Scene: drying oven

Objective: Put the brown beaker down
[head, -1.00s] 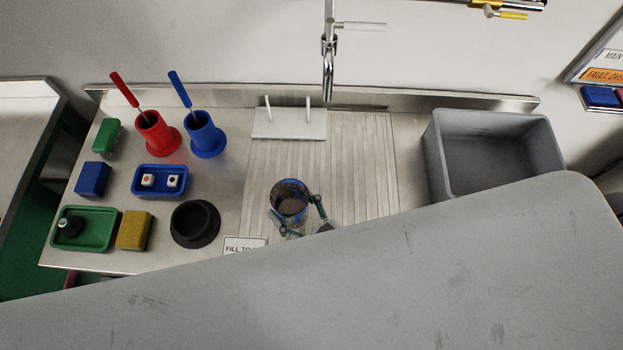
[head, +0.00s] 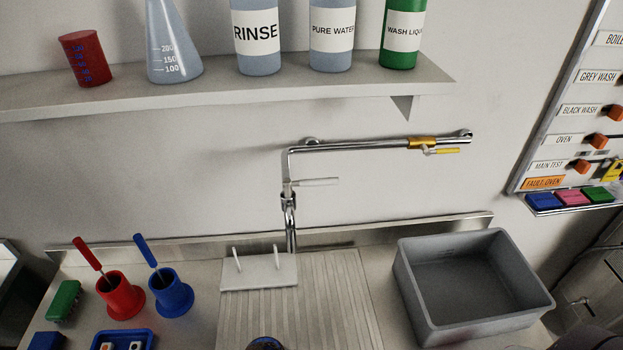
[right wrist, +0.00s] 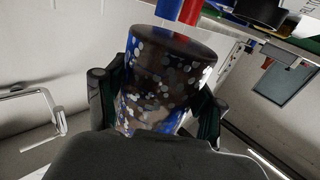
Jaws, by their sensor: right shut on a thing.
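The brown beaker (right wrist: 170,75) fills the middle of the right wrist view, brown and dark with pale and blue specks. My right gripper (right wrist: 157,108) is shut on it, one finger on each side. In the head view only a bit of the beaker's rim (head: 265,343) shows at the bottom edge, in front of the ribbed drainboard (head: 300,318). What is under the beaker is hidden, so I cannot tell whether it touches the surface. My left gripper is not in view.
A white peg rack (head: 262,272) stands behind the drainboard, below the tap (head: 290,215). A grey basin (head: 430,310) is on the right. Red (head: 122,298) and blue (head: 172,295) brush holders stand left. A shelf (head: 230,92) holds bottles, a flask and a red beaker.

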